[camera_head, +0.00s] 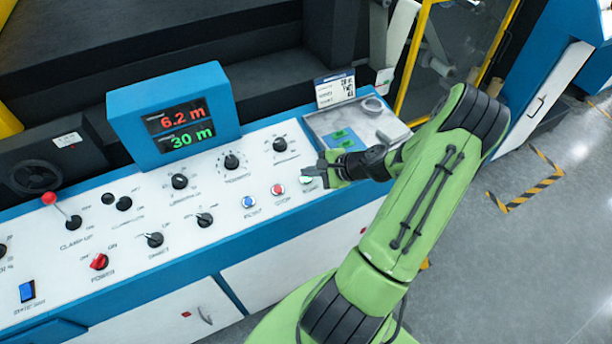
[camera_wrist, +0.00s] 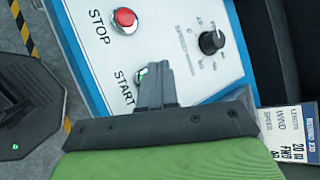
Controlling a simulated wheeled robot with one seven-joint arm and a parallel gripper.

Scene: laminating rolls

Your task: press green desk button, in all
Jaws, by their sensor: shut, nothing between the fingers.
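The green button (camera_wrist: 140,77) sits by the START label on the white slanted panel (camera_wrist: 185,20). In the wrist view it is mostly hidden behind the fingertips. In the head view a bit of the green button (camera_head: 306,180) shows just below the finger ends. My gripper (camera_head: 313,171) is shut and empty, with its fingertips over the button; its closed fingers also show in the wrist view (camera_wrist: 154,74). I cannot tell whether the tips touch the button or whether it is pressed down.
The red STOP button (camera_head: 278,190) and a blue button (camera_head: 248,202) lie left of my gripper. A black knob (camera_head: 280,145) is above it. A grey tray (camera_head: 322,122) with green pieces is behind. The display (camera_head: 175,120) reads 6.2 m and 30 m.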

